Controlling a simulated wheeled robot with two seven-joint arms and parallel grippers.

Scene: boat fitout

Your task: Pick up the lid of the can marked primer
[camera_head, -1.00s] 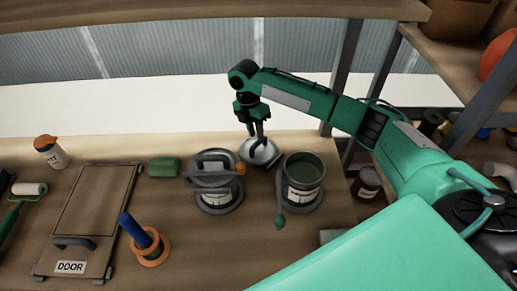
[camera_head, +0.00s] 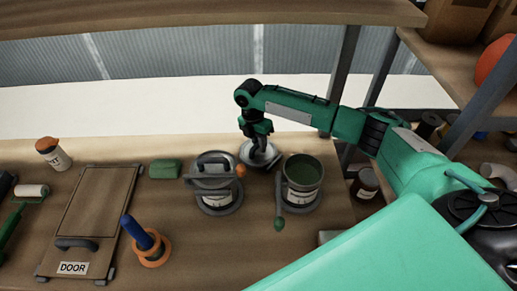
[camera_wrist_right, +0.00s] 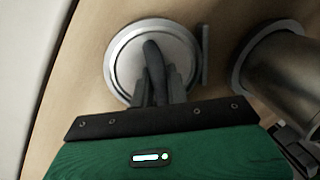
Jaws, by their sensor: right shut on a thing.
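A round grey lid (camera_head: 262,159) lies on the bench behind and between two cans. In the right wrist view the lid (camera_wrist_right: 126,64) has a pale rim and a dark arched handle (camera_wrist_right: 152,58). My right gripper (camera_head: 257,142) is directly above it, pointing down; in the wrist view its fingers (camera_wrist_right: 157,85) are shut on the handle. An open can with green contents (camera_head: 303,181) stands to the right. A can with a lid and handle on top (camera_head: 215,185) stands to the left. Their labels are too small to read. My left gripper is not in view.
A shelf post (camera_head: 347,60) rises behind my arm.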

